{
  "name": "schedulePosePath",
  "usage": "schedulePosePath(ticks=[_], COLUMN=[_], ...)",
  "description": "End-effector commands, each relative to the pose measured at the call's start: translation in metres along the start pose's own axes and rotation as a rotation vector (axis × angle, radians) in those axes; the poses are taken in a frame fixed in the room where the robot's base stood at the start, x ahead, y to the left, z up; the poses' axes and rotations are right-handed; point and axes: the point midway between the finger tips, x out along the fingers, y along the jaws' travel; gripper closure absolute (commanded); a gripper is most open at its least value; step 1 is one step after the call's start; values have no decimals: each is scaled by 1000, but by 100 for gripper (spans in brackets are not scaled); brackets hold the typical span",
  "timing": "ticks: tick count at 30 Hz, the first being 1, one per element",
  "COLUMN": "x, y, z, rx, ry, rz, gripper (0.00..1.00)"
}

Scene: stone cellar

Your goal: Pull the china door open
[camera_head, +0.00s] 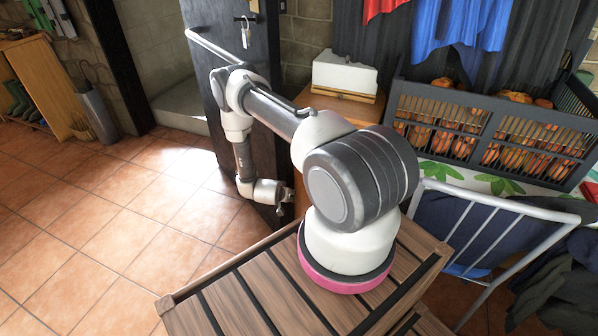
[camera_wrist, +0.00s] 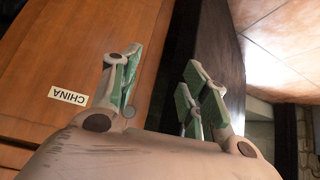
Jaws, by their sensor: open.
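The china door (camera_wrist: 60,45) is an orange-brown wooden panel filling the left of the wrist view. Its white label (camera_wrist: 69,95) reads CHINA upside down. My gripper (camera_wrist: 160,82) is open, with green pads on its fingers. The left finger overlaps the wood in the picture; the right finger is in front of a dark surface. A small round grey piece shows beside the left finger; I cannot tell whether it is a knob. Contact with the door is not clear. In the head view my gripper (camera_head: 286,194) is low beside the wooden cabinet (camera_head: 345,104), mostly hidden by my arm.
A dark door (camera_head: 243,60) with a long rail and hanging keys stands close behind my arm. A white block (camera_head: 344,73) sits on the cabinet. At right are a dark crate (camera_head: 450,97) of orange produce and a metal-framed chair (camera_head: 478,200). Tiled floor (camera_head: 90,225) is clear at left.

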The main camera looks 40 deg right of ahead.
Motion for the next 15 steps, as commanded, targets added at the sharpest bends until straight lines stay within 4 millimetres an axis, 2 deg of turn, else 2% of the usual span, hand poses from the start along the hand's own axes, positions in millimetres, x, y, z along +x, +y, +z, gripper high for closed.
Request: schedulePosePath(ticks=[2,6,11,15], x=[6,0,-4,10], y=[6,14,18,21], z=[-24,-62,-83,-92], rx=[35,79,101,104], ry=[145,338,439,450], rz=[29,69,90,95], gripper=[55,55,55,55])
